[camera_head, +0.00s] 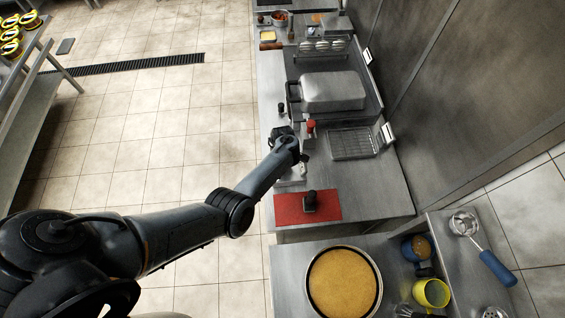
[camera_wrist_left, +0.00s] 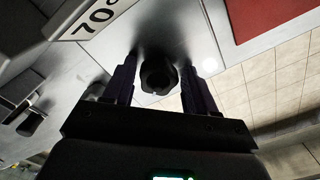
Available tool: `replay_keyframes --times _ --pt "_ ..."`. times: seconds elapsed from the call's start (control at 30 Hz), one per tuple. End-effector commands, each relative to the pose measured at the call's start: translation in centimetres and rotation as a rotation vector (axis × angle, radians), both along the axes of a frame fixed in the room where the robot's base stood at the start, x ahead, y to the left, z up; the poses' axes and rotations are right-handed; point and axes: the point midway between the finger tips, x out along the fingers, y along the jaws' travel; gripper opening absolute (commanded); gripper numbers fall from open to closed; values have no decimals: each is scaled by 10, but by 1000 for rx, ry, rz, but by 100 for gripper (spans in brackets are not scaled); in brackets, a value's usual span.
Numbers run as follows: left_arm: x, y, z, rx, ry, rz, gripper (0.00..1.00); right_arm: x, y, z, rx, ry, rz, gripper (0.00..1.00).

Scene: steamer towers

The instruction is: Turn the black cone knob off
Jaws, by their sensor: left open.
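The black cone knob (camera_wrist_left: 157,76) shows in the left wrist view on a grey metal front, with a white plate marked "70" beside it. My left gripper (camera_wrist_left: 156,60) is open, with one dark finger on each side of the knob. I cannot tell whether the fingers touch it, or which setting it points to. In the head view my left gripper (camera_head: 284,133) is at the counter's left edge, and the wrist hides the knob there. My right gripper is in neither view.
A red mat (camera_head: 328,206) with a small black object (camera_head: 311,201) lies on the counter near the gripper. A wire rack (camera_head: 351,145), a red-topped bottle (camera_head: 311,127) and a covered metal pan (camera_head: 332,91) stand close by.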

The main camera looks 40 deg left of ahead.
Motion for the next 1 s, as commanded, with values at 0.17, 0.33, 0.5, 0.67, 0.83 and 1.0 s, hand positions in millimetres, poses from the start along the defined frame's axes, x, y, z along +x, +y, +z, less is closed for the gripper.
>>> replay_keyframes --times 0.17,0.33,0.5,0.67,0.83,1.0 --pt "1 0 3 0 -2 -24 57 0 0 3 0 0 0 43" --pt "1 2 7 1 -1 -263 57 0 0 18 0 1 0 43" --pt "2 2 5 1 -3 -496 57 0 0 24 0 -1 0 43" --pt "2 1 3 -1 -3 -528 57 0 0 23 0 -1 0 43" --pt "2 1 3 -1 -3 -538 57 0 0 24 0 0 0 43" --pt "2 2 6 -1 0 -778 57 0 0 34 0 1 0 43"
